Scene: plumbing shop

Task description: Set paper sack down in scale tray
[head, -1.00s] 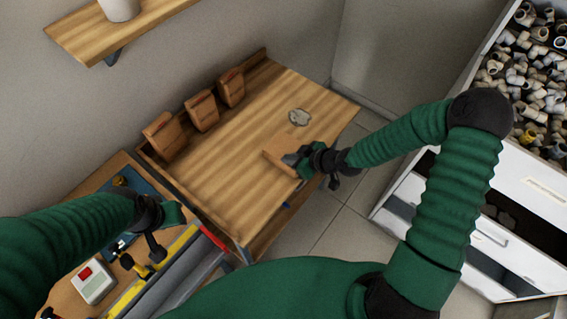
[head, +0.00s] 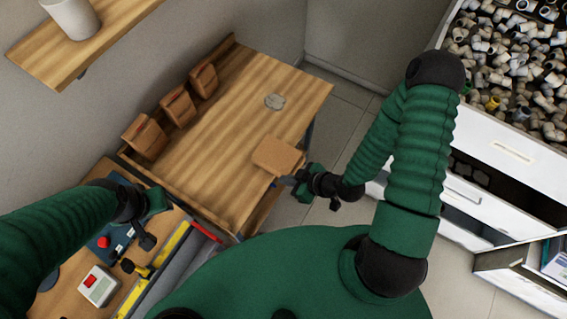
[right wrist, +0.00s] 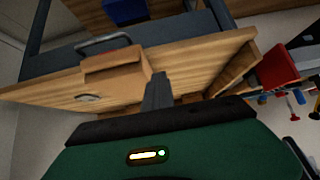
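The brown paper sack (head: 278,156) is at the right edge of the wooden table, partly beyond that edge in the head view. My right gripper (head: 289,181) is at its near right side and appears shut on it. In the right wrist view the sack (right wrist: 116,75) is beside one dark finger; the other finger is hidden. My left gripper (head: 150,222) is over the bench at lower left; its fingers are too unclear to tell open from shut. I cannot make out a scale tray for certain.
Several similar brown sacks (head: 146,138) stand along the table's left side. A white box with a red button (head: 98,286) is on the left bench. A bin of fittings (head: 510,65) stands right.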

